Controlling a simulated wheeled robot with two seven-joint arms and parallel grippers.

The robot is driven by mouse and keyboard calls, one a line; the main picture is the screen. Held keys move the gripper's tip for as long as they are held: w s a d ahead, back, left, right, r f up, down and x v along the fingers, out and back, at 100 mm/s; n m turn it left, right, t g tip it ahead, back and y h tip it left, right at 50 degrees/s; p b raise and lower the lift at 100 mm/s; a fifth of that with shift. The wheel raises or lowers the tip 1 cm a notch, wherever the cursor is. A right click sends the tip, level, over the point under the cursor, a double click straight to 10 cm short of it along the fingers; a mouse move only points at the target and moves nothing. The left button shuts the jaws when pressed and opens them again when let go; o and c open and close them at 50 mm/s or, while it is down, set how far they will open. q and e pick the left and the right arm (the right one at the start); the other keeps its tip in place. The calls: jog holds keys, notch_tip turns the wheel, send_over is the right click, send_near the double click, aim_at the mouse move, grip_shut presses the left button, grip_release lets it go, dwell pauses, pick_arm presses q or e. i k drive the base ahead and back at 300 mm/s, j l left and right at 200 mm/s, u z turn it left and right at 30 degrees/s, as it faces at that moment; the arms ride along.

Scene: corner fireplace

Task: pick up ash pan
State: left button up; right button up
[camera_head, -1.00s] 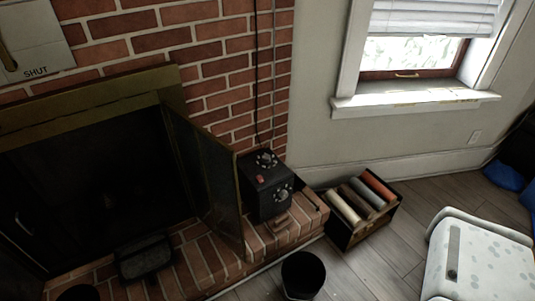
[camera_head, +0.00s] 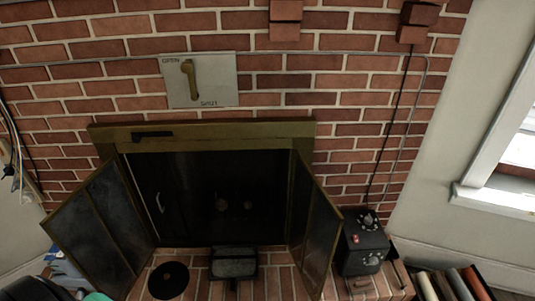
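The ash pan looks to be the dark rectangular pan (camera_head: 233,264) with a greyish inside. It sits on the brick hearth in front of the open fireplace (camera_head: 215,195), between its two open doors, and a short dark handle seems to point toward me. Neither of my grippers shows in the head view.
The left glass door (camera_head: 103,222) and right door (camera_head: 318,235) stand swung outward. A black round thing (camera_head: 168,280) lies left of the pan. A dark box with knobs (camera_head: 362,246) stands right of the right door. A crate of rolls (camera_head: 450,284) is at the lower right.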

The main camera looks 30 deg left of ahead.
aim_at(232, 263)
jog(key=u, duration=1.15)
jog(key=i+j+z, duration=0.1)
jog(key=i+j, duration=0.15)
jog(key=i+j+z, duration=0.1)
jog(key=i+j, duration=0.15)
jog(key=j, duration=0.2)
jog(key=i+j+z, duration=0.15)
jog(key=i+j, duration=0.1)
jog(key=j, duration=0.1)
